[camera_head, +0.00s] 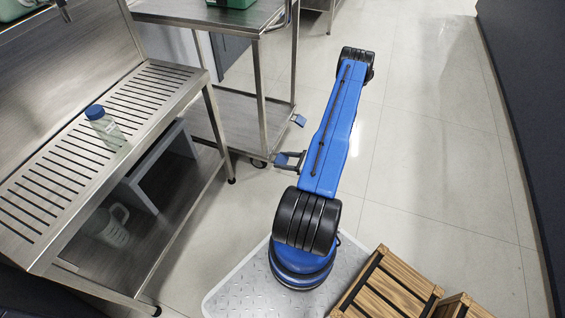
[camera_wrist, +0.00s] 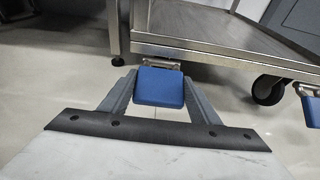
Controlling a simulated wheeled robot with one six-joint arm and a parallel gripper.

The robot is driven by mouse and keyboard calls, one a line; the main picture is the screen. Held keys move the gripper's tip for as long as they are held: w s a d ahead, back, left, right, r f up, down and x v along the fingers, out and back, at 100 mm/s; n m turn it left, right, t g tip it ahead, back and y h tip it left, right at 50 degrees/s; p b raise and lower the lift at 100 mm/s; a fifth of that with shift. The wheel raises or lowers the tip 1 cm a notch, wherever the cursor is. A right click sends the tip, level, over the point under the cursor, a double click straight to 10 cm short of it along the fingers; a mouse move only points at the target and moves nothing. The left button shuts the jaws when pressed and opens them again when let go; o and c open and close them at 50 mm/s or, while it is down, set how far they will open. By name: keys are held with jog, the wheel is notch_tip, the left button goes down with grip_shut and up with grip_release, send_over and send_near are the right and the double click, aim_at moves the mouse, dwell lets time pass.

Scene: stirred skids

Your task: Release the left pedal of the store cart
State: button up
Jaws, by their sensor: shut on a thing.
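The store cart (camera_head: 236,107) is a steel trolley with a lower shelf, also in the wrist view (camera_wrist: 215,43). Its left pedal (camera_wrist: 160,87) is a blue pad on a metal bracket under the shelf edge. My gripper (camera_wrist: 160,92) is shut on this pad, with one grey finger at each side. In the head view my gripper (camera_head: 289,159) reaches the cart's near lower corner, and the pad is partly hidden between the fingers. A second blue pedal (camera_head: 299,120) sits further along, apart from my gripper; it shows at the right edge of the wrist view (camera_wrist: 312,105).
A steel bench (camera_head: 95,150) with a slatted top stands left of the cart, holding a blue-capped bottle (camera_head: 104,125). A black caster (camera_wrist: 270,89) is under the cart. Wooden crates (camera_head: 390,285) are near my base. The tiled floor (camera_head: 430,150) to the right is clear.

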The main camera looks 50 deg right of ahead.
jog(key=shift+w+r+g+h, duration=0.1)
jog(key=shift+r+g+h, duration=0.65)
jog(key=shift+g, duration=0.65)
jog(key=shift+r+y, duration=0.15)
jog(key=shift+y, duration=0.1)
jog(key=o, duration=1.5)
jog(key=v, duration=1.7)
jog(key=shift+r, duration=0.25)
